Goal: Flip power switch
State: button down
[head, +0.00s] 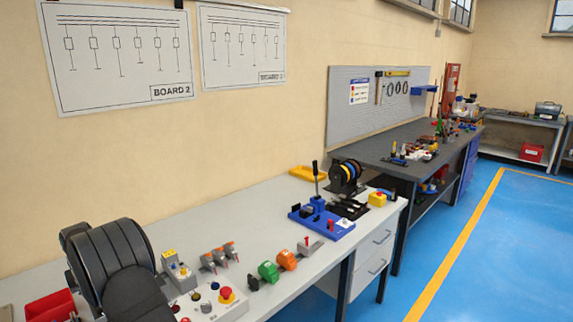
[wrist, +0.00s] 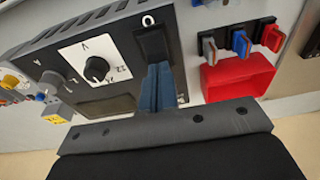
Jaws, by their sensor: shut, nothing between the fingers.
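In the wrist view a dark power unit (wrist: 52,55) fills the left and middle, tilted in the picture. Its black power switch (wrist: 151,42) is at the panel's right side, with a white "0" mark at its upper end. My gripper (wrist: 158,72) is shut and empty, its blue-grey fingertips together at the switch's lower end. The fingertips overlap the switch in view; I cannot tell whether they touch it. The switch's lower end is hidden behind them. In the head view my arm covers the left foreground, and neither the switch nor the fingertips can be made out.
A voltage knob (wrist: 96,69) sits left of the switch. A red bin (wrist: 238,80) and several coloured connectors (wrist: 240,42) are to the right. In the head view a blue lever bender (head: 318,215) and a control box (head: 212,304) stand on the grey bench (head: 215,225).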

jog(key=shift+f, duration=0.2)
jog(key=shift+r, duration=3.55)
jog(key=shift+f, duration=0.1)
notch_tip(320, 180, down, 7)
jog(key=shift+r, duration=0.1)
jog(key=shift+r, duration=0.1)
